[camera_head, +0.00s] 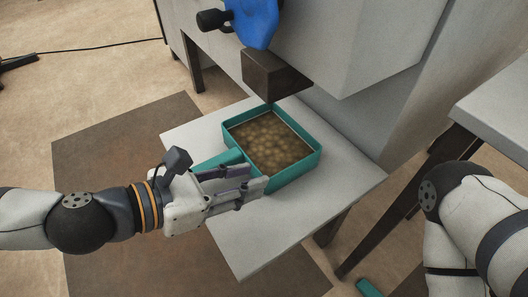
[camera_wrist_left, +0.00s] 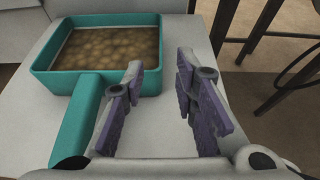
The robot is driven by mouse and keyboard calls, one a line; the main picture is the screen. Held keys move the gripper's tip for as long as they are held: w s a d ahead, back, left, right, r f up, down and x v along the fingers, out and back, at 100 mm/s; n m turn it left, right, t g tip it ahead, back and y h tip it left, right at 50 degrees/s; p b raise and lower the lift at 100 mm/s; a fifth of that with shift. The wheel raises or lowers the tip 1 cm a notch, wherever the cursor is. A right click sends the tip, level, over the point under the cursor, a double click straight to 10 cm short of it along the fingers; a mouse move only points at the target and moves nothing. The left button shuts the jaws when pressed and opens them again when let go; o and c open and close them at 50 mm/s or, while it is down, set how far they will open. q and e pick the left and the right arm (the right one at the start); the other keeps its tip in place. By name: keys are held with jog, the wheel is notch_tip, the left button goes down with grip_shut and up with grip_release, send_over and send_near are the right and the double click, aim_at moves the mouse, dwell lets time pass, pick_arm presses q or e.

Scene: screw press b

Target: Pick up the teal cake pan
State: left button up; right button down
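The teal cake pan (camera_head: 296,170) is square, with a brown lumpy filling, and sits on the light grey table. In the left wrist view the pan (camera_wrist_left: 146,82) is at upper left, and its teal handle (camera_wrist_left: 78,125) points toward me. My left gripper (camera_head: 254,178) is open and empty beside the handle, near the pan's near wall. In the wrist view the fingers (camera_wrist_left: 160,72) are apart, and the handle lies outside them, left of the left finger. The head view hides part of the handle behind the gripper. My right gripper is not in view.
A dark block (camera_head: 272,75) under a blue part (camera_head: 254,22) hangs just above and behind the pan. The light grey table (camera_head: 245,255) has free room in front. A teal piece (camera_head: 368,287) shows at the bottom edge. A dark-legged table (camera_head: 495,115) stands at right.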

aim_at(284, 170)
pick_arm(q)
jog(key=x, duration=1)
jog(key=shift+s+f, duration=0.1)
grip_shut()
